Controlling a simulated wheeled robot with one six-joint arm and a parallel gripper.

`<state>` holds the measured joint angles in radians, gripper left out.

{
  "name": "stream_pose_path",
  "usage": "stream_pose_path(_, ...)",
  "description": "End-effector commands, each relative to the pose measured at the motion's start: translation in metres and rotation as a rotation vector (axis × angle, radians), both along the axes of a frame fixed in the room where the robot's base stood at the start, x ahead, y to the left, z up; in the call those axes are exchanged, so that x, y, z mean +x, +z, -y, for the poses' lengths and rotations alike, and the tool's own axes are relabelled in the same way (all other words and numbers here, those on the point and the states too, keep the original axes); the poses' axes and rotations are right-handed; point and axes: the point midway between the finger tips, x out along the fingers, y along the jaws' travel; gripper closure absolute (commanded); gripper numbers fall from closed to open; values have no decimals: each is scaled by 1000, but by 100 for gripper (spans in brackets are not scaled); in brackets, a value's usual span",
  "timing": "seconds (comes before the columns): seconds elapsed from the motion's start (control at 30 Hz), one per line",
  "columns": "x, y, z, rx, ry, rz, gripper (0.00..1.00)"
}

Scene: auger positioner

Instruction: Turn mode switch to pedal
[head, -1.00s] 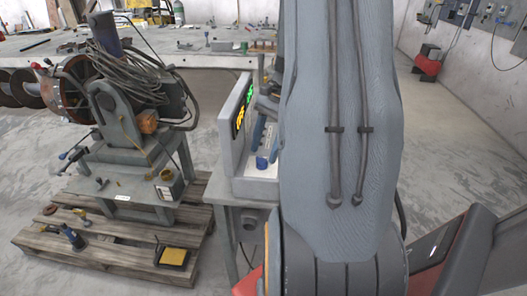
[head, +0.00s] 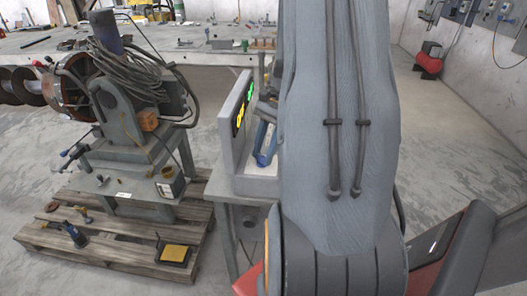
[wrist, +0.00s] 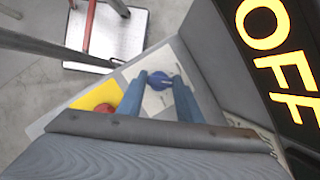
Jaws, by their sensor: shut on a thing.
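The grey control box (head: 226,132) stands on a stand beside the pallet, left of my arm in the head view. In the wrist view, a round blue knob (wrist: 160,81) sits on its pale panel (wrist: 205,75); I cannot read which setting it points to. My gripper (wrist: 160,84) has its two blue fingers on either side of the knob and is shut on it. In the head view the gripper (head: 264,150) reaches down to the panel, partly hidden by my arm.
A red button (wrist: 105,107) sits on a yellow patch left of the knob. A display (wrist: 275,55) reading OFF rises close on the right. In the head view, a wooden pallet (head: 120,245) carries the auger positioner (head: 125,130). Open floor lies to the right.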

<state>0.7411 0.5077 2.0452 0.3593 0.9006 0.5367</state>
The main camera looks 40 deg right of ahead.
Motion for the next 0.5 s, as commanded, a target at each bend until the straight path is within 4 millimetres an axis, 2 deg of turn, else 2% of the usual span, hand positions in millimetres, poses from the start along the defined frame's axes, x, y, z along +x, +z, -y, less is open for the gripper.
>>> stream_pose_path(0.27, -2, 2, 0, 1, -136, -1, 90)
stream_pose_path(0.5, -4, 3, 0, 1, -345, 0, 90)
